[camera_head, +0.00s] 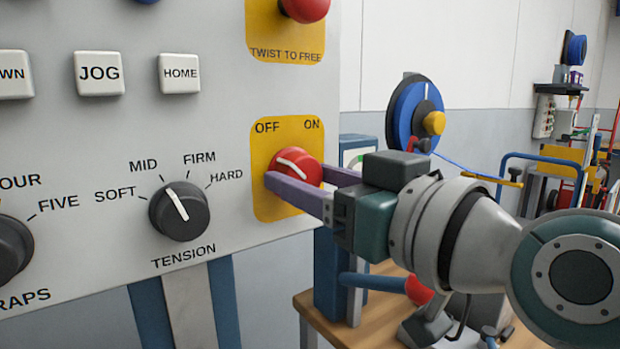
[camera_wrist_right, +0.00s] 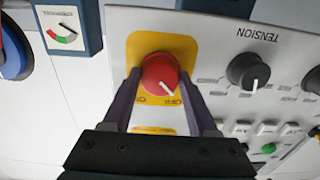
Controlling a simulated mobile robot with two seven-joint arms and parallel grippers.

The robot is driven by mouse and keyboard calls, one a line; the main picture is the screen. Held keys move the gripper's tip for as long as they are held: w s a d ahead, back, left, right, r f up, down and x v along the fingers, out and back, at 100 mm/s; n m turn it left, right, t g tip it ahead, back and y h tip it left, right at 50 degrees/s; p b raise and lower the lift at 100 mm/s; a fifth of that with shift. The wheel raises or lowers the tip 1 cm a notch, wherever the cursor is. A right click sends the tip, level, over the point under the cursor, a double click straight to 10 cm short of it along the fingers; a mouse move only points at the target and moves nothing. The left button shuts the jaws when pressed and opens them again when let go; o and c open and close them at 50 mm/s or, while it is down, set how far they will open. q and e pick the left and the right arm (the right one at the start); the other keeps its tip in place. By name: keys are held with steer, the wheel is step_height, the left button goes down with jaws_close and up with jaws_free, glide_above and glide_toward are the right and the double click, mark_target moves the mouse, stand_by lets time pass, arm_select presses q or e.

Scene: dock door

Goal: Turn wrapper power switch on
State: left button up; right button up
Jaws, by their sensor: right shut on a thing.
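The wrapper power switch is a round red knob (camera_head: 297,165) with a white pointer line, on a yellow plate (camera_head: 265,135) marked OFF and ON. The pointer slants to the upper left, toward the OFF side. In the right wrist view the knob (camera_wrist_right: 160,73) appears upside down, its line toward the lower right. My right gripper (camera_head: 300,178) reaches in from the right, its purple fingers shut on the knob, one on each side. The near finger hides the knob's lower part in the head view. My left gripper is not in view.
The grey panel (camera_head: 100,125) also carries a tension dial (camera_head: 180,211), white JOG (camera_head: 99,73) and HOME (camera_head: 180,73) buttons, and a red twist-to-free button (camera_head: 305,8) above the switch. A wooden bench (camera_head: 385,335) stands below my right arm, with a blue reel (camera_head: 410,110) behind.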

steer(key=c, duration=0.5)
steer(key=shift+m, duration=0.4)
steer(key=shift+r+m+p, duration=0.1)
steer(key=shift+m+p, duration=0.6)
steer(key=shift+m, duration=0.3)
steer(key=m+p, duration=0.1)
steer(key=m, duration=0.2)
steer(key=shift+m, duration=0.4)
steer(key=m+p, duration=0.1)
steer(key=m, duration=0.4)
steer(key=shift+p, duration=0.4)
steer(key=m+p, duration=0.1)
steer(key=m, duration=0.5)
steer(key=shift+m, duration=0.3)
